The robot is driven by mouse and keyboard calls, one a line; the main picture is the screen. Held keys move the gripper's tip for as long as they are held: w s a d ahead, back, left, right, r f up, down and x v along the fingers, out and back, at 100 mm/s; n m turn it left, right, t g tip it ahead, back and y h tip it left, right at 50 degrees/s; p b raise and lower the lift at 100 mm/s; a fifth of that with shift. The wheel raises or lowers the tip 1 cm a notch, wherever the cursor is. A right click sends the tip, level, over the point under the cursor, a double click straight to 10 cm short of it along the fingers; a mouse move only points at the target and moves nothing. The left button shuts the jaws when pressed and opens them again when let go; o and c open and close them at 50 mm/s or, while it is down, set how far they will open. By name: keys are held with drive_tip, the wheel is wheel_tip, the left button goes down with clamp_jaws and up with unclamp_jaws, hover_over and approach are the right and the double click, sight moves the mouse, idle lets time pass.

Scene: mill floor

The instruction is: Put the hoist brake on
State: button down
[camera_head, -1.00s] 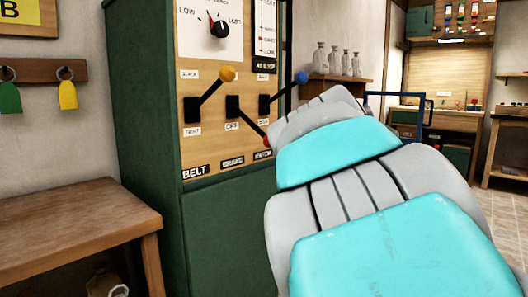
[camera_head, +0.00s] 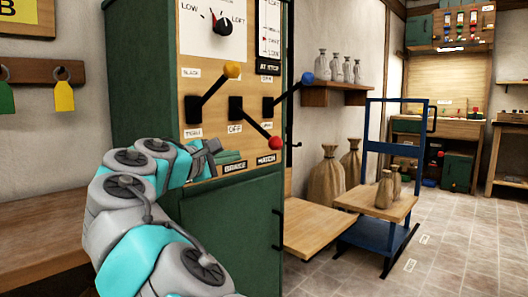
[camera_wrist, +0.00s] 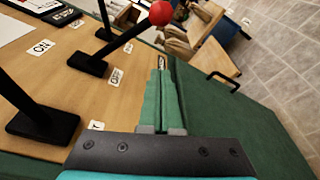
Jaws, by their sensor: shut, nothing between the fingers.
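The brake lever is the middle lever on the wooden control panel (camera_head: 210,90). Its black rod slants down and right from its block (camera_head: 236,108) to a red knob (camera_head: 275,143), on the side of the OFF label (camera_head: 235,128). In the wrist view the red knob (camera_wrist: 160,13) is beyond my fingertips, with the ON label (camera_wrist: 41,47) on the block's other side. My gripper (camera_head: 240,158) is shut and empty, low in front of the panel. In the wrist view my green fingers (camera_wrist: 162,68) point towards the knob without touching it.
A yellow-knobbed lever (camera_head: 231,70) stands left of the brake lever and a blue-knobbed lever (camera_head: 307,78) right; both slant upward. The green cabinet (camera_head: 235,235) is below the panel. A wooden table (camera_head: 40,225) is at left; a blue trolley (camera_head: 375,232) with sacks stands right.

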sight(256, 126)
drive_tip(key=shift+a, duration=0.1)
idle(0.3)
drive_tip(key=w+d+b, duration=0.2)
drive_tip(key=w+d, duration=0.4)
drive_tip(key=d, duration=0.1)
drive_tip(key=shift+r, duration=0.4)
idle(0.7)
drive_tip(key=shift+r, duration=0.1)
drive_tip(key=shift+d+r+n+p, duration=0.2)
drive_tip(key=shift+n+p, duration=0.1)
drive_tip(key=shift+p, duration=0.55)
